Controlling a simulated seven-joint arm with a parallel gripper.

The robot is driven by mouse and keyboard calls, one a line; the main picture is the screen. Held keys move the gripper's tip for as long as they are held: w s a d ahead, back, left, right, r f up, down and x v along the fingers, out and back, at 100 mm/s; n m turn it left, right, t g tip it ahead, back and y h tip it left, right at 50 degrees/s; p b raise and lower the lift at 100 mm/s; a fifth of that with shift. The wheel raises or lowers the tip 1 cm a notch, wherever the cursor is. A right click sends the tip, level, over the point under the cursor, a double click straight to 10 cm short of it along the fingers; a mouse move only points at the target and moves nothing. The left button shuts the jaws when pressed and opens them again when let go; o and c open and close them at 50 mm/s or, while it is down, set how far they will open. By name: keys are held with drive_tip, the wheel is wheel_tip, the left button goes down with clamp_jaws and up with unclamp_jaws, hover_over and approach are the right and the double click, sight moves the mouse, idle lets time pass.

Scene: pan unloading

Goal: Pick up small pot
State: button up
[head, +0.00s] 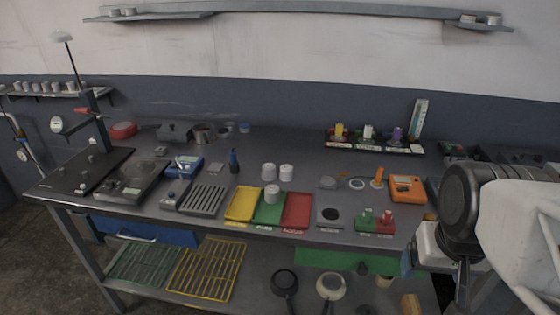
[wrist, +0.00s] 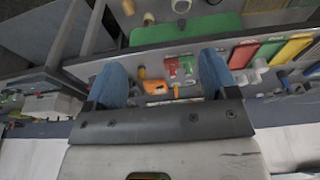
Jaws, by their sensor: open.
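On the lower shelf in the head view are a dark round pan (head: 284,279) with its handle toward the front, and beside it a smaller-looking pan with a pale rim (head: 330,287). I cannot tell which of these is the small pot. A small grey metal pot-like vessel (head: 203,134) also stands at the back left of the tabletop. My gripper (wrist: 161,64) is open in the wrist view, with two blue fingers wide apart and nothing held. It is apart from all these vessels; my arm is at the right of the head view.
The grey tabletop (head: 300,220) carries yellow (head: 243,204), green (head: 269,208) and red (head: 296,210) trays, an orange device (head: 407,189) and red and green blocks (head: 376,220). The lower shelf (head: 255,293) lies beneath the table's front edge, with a green board (head: 345,262).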

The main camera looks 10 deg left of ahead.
drive_tip(key=shift+o, duration=0.8)
drive_tip(key=shift+w, duration=0.1)
drive_tip(key=w+a+r+n, duration=0.2)
drive_tip(key=w, duration=0.5)
drive_tip(key=w+a+r+n, duration=0.2)
drive_tip(key=w, duration=0.4)
drive_tip(key=n+g, duration=0.3)
drive_tip(key=n, duration=1.2)
hover_over(268, 165)
drive_tip(key=f, duration=1.6)
drive_tip(key=shift+s+d, duration=0.15)
drive_tip(key=shift+d, duration=0.15)
drive_tip(key=shift+a+f, duration=0.25)
